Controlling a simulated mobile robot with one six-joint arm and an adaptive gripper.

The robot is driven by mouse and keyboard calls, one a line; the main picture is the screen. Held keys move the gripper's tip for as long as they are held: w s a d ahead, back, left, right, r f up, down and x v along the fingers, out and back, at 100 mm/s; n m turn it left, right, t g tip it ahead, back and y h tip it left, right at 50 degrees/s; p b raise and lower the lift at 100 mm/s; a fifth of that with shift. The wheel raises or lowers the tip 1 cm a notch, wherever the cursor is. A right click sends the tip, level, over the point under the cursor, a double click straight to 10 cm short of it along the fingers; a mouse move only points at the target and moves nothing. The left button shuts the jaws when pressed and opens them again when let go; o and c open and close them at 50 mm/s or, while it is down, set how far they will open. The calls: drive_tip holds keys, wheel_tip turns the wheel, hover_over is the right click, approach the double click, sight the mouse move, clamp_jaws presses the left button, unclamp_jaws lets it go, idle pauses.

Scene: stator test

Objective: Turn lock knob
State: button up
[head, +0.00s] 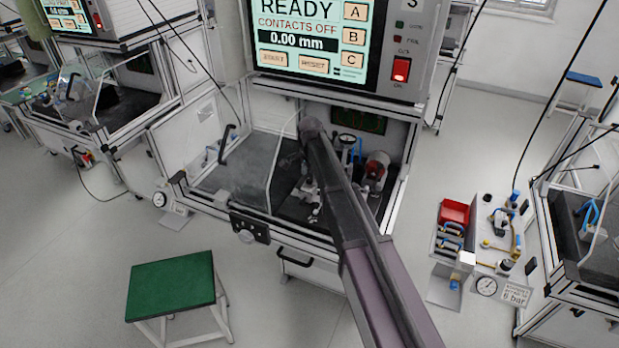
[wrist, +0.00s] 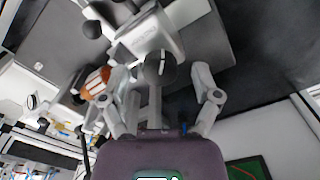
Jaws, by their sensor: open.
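In the wrist view my gripper (wrist: 161,78) is open, with one finger on each side of a round dark grey knob (wrist: 159,67). The knob has a pale line on its face and a grey stem below it. A gap shows between the knob and both fingers. A whitish block (wrist: 150,34) with faint lettering lies just beyond the knob. In the head view my arm reaches into the open test station (head: 270,225) and hides the knob and most of my gripper.
A copper-orange wound part (wrist: 96,82) is left of my gripper; in the head view a reddish part (head: 376,168) sits right of my arm. A clear cover (head: 240,165) stands at the station's left. The screen (head: 312,40) reads READY, CONTACTS OFF, 0.00 mm. A green stool (head: 170,285) stands in front.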

clamp_jaws()
drive_tip(key=shift+n, duration=0.4)
drive_tip(key=n, duration=1.1)
drive_tip(key=shift+n, duration=0.3)
drive_tip(key=n, duration=0.4)
drive_tip(key=shift+n, duration=0.4)
